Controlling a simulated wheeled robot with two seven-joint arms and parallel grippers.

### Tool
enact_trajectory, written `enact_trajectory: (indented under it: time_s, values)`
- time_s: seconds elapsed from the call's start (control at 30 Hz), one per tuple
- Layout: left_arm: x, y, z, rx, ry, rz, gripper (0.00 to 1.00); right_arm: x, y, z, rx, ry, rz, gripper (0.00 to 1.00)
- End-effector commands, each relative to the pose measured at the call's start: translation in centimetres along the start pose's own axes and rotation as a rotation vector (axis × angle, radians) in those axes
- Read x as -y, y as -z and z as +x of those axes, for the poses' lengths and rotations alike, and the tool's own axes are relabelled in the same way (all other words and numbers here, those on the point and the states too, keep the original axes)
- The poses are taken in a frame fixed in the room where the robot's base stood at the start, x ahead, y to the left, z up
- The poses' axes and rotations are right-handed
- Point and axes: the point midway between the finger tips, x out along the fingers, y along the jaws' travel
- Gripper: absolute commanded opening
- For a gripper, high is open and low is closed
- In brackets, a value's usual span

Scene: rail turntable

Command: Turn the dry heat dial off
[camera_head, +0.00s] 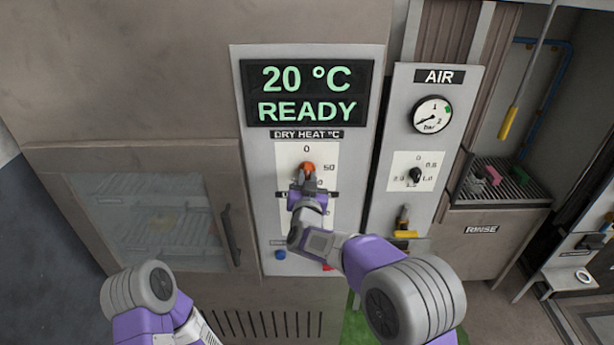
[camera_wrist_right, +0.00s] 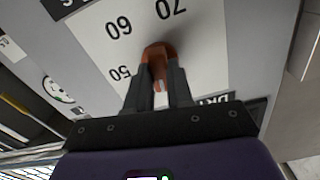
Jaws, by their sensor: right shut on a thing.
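The dry heat dial (camera_head: 308,167) is an orange-red knob on a white scale plate, below the DRY HEAT °C label, with 0 printed above it. My right gripper (camera_head: 306,178) is on the knob. In the right wrist view the two dark fingers (camera_wrist_right: 159,85) are shut on the knob (camera_wrist_right: 158,51), one on each side. Numbers 50, 60 and 70 show around it there. The knob's pointer direction is hidden by the fingers. My left arm shows at the lower left of the head view, but its gripper is not in view.
A display (camera_head: 308,93) above reads 20 °C READY. The AIR panel (camera_head: 425,140) with a gauge (camera_head: 432,114) and small black knob (camera_head: 415,175) stands to the right. A glass-windowed door (camera_head: 150,215) with a dark handle (camera_head: 231,235) is on the left.

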Motion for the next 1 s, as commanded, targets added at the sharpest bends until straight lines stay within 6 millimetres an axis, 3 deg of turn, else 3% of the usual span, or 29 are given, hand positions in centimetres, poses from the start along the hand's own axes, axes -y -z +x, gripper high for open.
enact_trajectory:
  time_s: [0.4,0.93,0.97,1.0]
  values:
    - [-0.31,-0.04,-0.85,0.000,0.000,0.000,0.43,0.03,-0.02,-0.01,0.001,0.001,-0.172,0.00]
    - [-0.33,-0.04,-0.89,0.000,0.000,0.000,0.43,0.00,-0.09,-0.01,0.001,0.001,-0.193,0.00]
    - [-0.33,-0.04,-0.89,0.000,0.000,0.000,0.43,0.00,-0.09,-0.01,0.001,0.001,-0.193,0.26]
    - [-0.33,-0.04,-0.89,0.000,0.000,0.000,0.43,-0.01,-0.09,-0.01,0.001,0.001,-0.193,0.32]
